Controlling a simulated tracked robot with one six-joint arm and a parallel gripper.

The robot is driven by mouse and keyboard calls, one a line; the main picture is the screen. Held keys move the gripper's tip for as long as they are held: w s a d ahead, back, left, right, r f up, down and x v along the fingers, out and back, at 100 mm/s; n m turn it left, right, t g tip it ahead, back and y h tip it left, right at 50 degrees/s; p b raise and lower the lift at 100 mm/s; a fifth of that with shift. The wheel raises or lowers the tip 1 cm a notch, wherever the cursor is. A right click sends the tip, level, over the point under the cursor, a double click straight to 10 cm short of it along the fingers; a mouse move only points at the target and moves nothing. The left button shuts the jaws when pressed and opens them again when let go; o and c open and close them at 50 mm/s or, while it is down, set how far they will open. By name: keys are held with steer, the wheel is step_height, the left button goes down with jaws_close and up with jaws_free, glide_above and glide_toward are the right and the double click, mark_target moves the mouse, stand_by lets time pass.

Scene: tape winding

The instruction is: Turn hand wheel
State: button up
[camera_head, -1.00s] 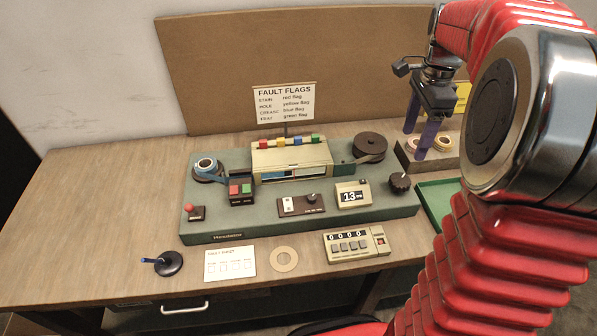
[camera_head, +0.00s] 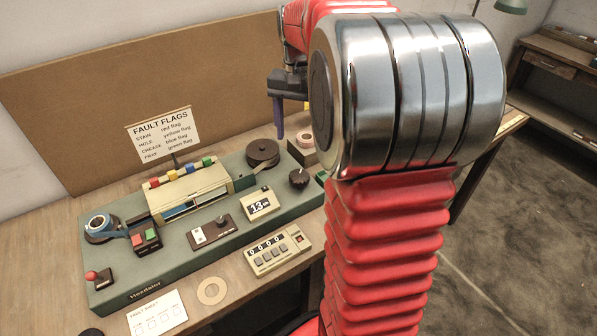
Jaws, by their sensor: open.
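The hand wheel appears to be the dark ridged knob (camera_head: 299,179) at the right front of the green machine base (camera_head: 150,277). It stands clear and nothing touches it. My gripper (camera_head: 284,126) is open, pointing down, above and behind the knob, near the dark reel (camera_head: 262,152). One purple finger shows clearly; the other is mostly hidden by my arm. No held object shows. The machine also carries a blue tape roll (camera_head: 98,223), a display reading 13 (camera_head: 258,205) and a cream box with coloured flags (camera_head: 187,192).
A counter (camera_head: 278,252) and a cardboard ring (camera_head: 211,291) lie in front of the machine. A box with tape rolls (camera_head: 303,144) stands at its right, partly hidden by my arm. A fault flags sign (camera_head: 163,133) rises behind. Open floor (camera_head: 500,230) lies to the right.

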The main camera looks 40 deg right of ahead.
mark_target(299, 175)
steer(key=n, duration=1.4)
steer(key=shift+f, duration=0.1)
step_height(299, 175, down, 14)
steer(key=shift+r, duration=0.15)
stand_by(0.5)
steer(key=shift+c, duration=0.5)
